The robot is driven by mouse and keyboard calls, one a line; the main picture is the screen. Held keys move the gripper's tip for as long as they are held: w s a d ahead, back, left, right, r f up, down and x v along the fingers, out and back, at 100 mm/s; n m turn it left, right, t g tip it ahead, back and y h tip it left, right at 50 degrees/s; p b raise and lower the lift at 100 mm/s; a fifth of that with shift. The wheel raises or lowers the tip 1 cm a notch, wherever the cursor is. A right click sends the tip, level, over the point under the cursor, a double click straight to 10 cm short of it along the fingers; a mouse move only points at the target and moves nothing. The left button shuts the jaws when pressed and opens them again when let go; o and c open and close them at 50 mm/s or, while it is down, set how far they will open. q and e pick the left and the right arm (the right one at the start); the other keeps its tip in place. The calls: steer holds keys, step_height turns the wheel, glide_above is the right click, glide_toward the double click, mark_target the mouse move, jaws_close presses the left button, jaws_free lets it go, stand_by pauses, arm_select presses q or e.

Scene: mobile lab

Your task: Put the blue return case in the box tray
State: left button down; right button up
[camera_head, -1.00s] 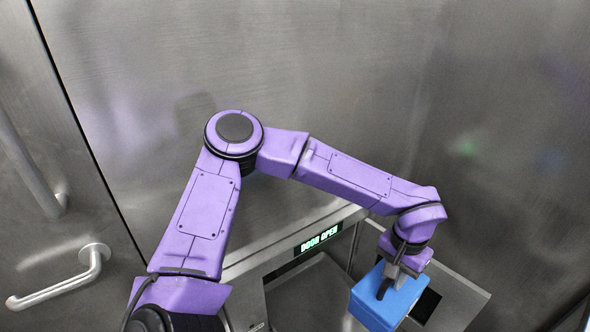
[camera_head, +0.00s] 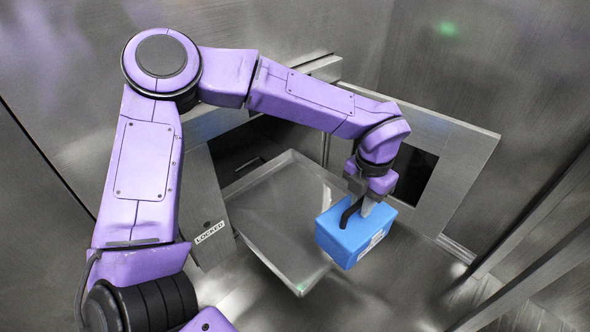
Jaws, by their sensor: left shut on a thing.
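The blue return case (camera_head: 345,243) is a small blue box with a pale label on its side, at right of centre in the head view. My left gripper (camera_head: 359,210) is above it, shut on its top, with one dark finger showing. The case overlaps the right edge of a shallow metal tray (camera_head: 270,222) in the picture; I cannot tell whether it touches the tray or hangs above it. The tray is empty where it shows. My right gripper is not in view.
The tray lies in front of a dark wall opening (camera_head: 240,150). An open metal door with a dark window (camera_head: 414,172) stands behind the case. A panel marked "LOCKED" (camera_head: 210,233) is left of the tray. Metal uprights (camera_head: 535,235) stand at the right.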

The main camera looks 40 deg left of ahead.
arm_select(q)
steer(key=shift+w+a+f+n, duration=0.1)
steer(key=shift+a+f+n, duration=0.1)
steer(key=shift+f+n, duration=0.2)
steer(key=w+a+f+b, duration=0.4)
steer(key=a+f, duration=0.8)
steer(key=a, duration=0.1)
steer(key=shift+f+b, duration=0.3)
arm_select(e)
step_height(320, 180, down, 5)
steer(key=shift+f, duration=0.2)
arm_select(q)
steer(key=shift+f, duration=0.15)
steer(key=c, duration=1)
jaws_free()
